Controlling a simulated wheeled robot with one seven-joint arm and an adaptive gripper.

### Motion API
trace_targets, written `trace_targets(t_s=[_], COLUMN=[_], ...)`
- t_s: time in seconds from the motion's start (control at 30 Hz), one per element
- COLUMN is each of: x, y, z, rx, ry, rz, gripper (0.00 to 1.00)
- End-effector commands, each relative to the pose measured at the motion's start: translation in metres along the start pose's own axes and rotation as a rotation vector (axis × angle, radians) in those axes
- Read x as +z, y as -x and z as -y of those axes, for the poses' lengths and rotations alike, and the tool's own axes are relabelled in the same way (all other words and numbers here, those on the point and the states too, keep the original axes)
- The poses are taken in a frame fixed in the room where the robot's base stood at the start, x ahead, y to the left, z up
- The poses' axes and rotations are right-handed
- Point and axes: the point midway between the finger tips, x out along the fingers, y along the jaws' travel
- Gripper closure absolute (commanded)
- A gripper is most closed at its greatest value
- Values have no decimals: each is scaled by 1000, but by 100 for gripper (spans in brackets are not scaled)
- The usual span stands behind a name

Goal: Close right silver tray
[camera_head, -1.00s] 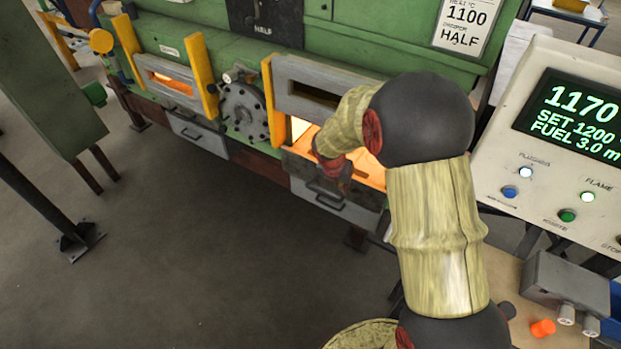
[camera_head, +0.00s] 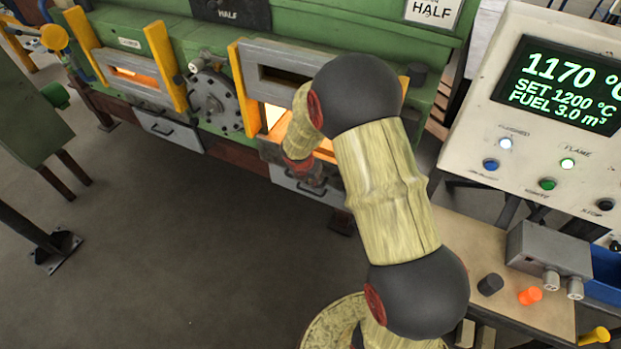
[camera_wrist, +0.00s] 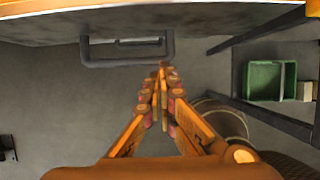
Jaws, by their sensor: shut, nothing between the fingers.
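The right silver tray (camera_head: 322,192) is a grey drawer front below the glowing right furnace opening (camera_head: 274,116). My forearm and gripper hide part of it. A dark bar handle, mostly hidden in the head view, shows as a grey handle (camera_wrist: 125,61) in the wrist view. My gripper (camera_wrist: 162,72) is shut and empty, its fingertips close to the handle's right end. Contact cannot be told. In the head view my gripper (camera_head: 312,182) is small and dark in front of the tray. How far the tray stands out is unclear.
The left silver tray (camera_head: 165,130) sits under the left furnace opening. A control panel (camera_head: 475,140) and a bench (camera_head: 460,235) with a grey box stand at the right. A green bin (camera_wrist: 262,80) shows in the wrist view. The floor before the furnace is clear.

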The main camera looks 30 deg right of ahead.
Motion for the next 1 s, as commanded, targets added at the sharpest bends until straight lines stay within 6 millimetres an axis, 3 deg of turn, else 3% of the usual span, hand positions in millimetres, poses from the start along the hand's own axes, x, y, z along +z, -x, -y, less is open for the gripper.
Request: trace_targets(t_s=[0.03,0.17,0.3,0.5,1.0], x=[-2,-1,22,36,43], y=[-14,-38,-41,-46,-47], z=[1,1,0,0,0], rx=[-3,-2,0,0,-1], ry=[0,0,-3,-1,0], rz=[-2,-2,1,0,-1], gripper=[100,100,100,100,100])
